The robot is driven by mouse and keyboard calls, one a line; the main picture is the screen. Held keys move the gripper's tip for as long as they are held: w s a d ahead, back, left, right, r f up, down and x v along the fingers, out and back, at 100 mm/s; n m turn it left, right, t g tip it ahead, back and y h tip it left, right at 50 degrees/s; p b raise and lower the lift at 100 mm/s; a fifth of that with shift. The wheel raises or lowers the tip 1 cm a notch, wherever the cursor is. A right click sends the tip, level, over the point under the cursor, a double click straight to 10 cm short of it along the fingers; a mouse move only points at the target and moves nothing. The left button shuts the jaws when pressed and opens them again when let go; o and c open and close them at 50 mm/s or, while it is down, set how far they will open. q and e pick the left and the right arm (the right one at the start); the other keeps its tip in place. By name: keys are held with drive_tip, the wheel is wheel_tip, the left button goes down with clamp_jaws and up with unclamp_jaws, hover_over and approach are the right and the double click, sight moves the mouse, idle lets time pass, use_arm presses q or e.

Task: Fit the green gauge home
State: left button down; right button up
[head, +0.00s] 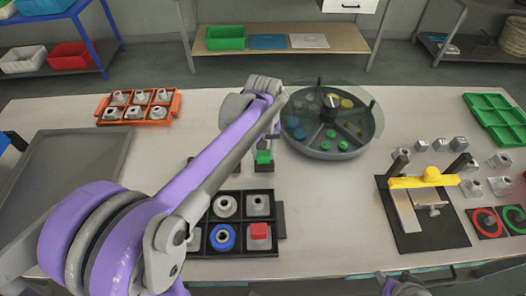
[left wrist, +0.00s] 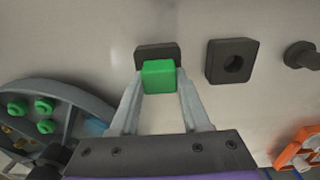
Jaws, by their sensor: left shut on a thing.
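The green gauge (head: 263,157) is a small green block near the table's middle, just left of the round divided tray. My left gripper (head: 264,150) is shut on it. In the left wrist view the gauge (left wrist: 159,75) sits between the two fingertips (left wrist: 160,82), in front of a dark block (left wrist: 158,49) that it partly covers. I cannot tell whether the gauge is inside this block, touching it or apart. A second dark block (left wrist: 232,62) with a round hole stands beside it.
The round tray (head: 331,150) holds green and yellow pieces. A black tray (head: 270,194) with grey, blue and red-topped parts is in front. An orange rack (head: 174,106) is at back left. A yellow-barred fixture (head: 425,182) stands right. Table between tray and fixture is clear.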

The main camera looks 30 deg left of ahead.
use_arm(q)
drive_tip(key=shift+c, duration=1.5)
unclamp_jaws()
